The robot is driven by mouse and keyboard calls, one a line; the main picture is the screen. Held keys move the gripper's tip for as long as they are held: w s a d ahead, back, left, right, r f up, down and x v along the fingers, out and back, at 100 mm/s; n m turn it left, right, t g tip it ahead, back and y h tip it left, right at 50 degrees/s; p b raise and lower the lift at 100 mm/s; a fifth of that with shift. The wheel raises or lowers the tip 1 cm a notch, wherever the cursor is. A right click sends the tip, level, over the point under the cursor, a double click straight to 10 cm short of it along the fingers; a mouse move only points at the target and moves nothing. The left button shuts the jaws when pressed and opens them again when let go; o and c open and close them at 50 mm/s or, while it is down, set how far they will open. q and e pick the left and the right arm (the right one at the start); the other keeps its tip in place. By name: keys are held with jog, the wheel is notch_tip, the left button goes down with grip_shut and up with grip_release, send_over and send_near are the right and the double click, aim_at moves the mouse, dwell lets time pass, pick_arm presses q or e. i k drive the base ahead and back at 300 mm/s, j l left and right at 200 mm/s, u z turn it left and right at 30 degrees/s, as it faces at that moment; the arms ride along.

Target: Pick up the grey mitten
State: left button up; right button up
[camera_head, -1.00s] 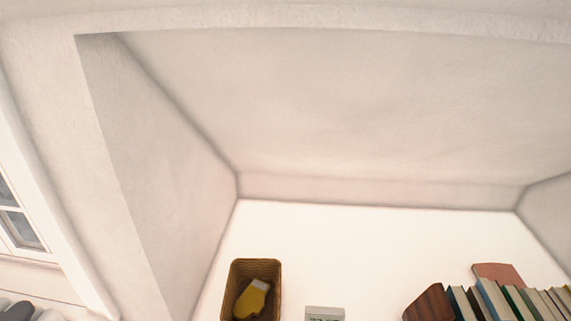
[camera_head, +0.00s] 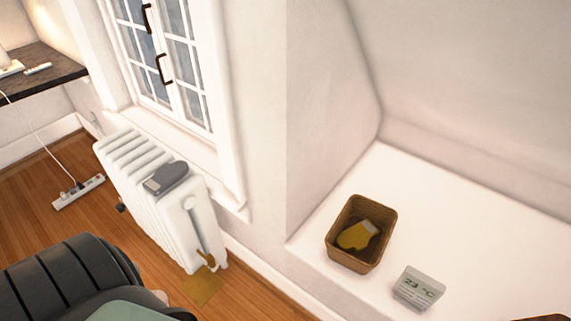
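The grey mitten (camera_head: 167,178) lies on top of the white radiator (camera_head: 150,215), below the window. It is dark grey with a lighter cuff, and nothing covers it. Neither of my grippers is in view.
A wicker basket (camera_head: 333,243) holding a yellow mitten (camera_head: 357,235) stands on the white ledge (camera_head: 450,185) at right, beside a small temperature display (camera_head: 418,287). A dark ribbed form (camera_head: 60,280), perhaps a chair, fills the lower left. A power strip (camera_head: 78,192) lies on the wooden floor.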

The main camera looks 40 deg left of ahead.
aim_at(165, 176)
jog(key=u, duration=2.1)
jog(key=i+j+z, duration=0.25)
jog(key=i+j, duration=0.25)
